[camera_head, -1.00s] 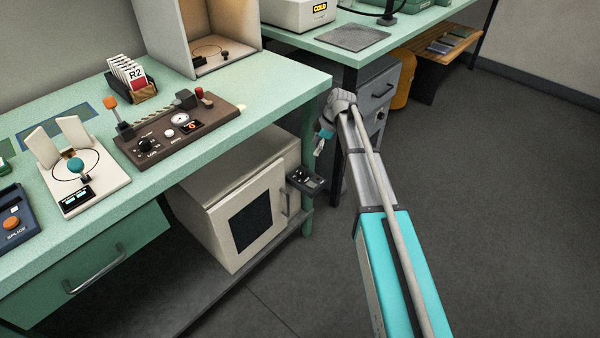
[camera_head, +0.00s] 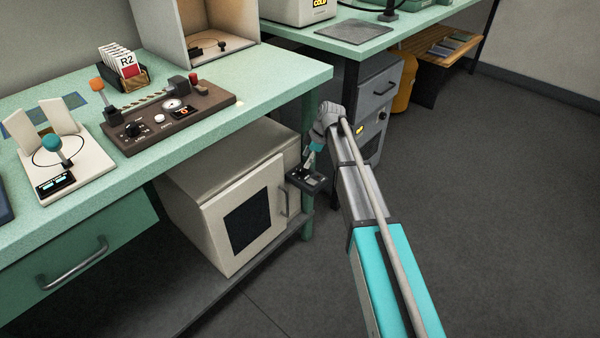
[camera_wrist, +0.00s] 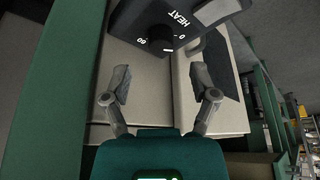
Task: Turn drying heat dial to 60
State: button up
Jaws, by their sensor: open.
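The drying heat dial (camera_wrist: 160,38) is a black round knob on a dark control box (camera_wrist: 128,18) marked HEAT, with 0 and 60 printed beside it in the wrist view. A white mark shows on the knob's lower side; its exact reading is unclear. In the head view the control box (camera_head: 306,178) juts out beside the cream drying cabinet (camera_head: 240,215). My gripper (camera_wrist: 158,85) is open and empty, with its fingers apart. The dial lies ahead, beyond the fingertips, and they do not appear to touch it. In the head view, my arm partly hides the gripper near the box.
The green bench (camera_head: 285,80) overhangs the cabinet, with a green leg (camera_head: 308,215) beside the box. A handle (camera_head: 284,198) sits on the cabinet door. A grey drawer unit (camera_head: 376,95) stands behind my arm. The floor to the right is clear.

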aim_at(301, 168)
jog(key=shift+b+x, duration=1.8)
jog(key=shift+x, duration=0.5)
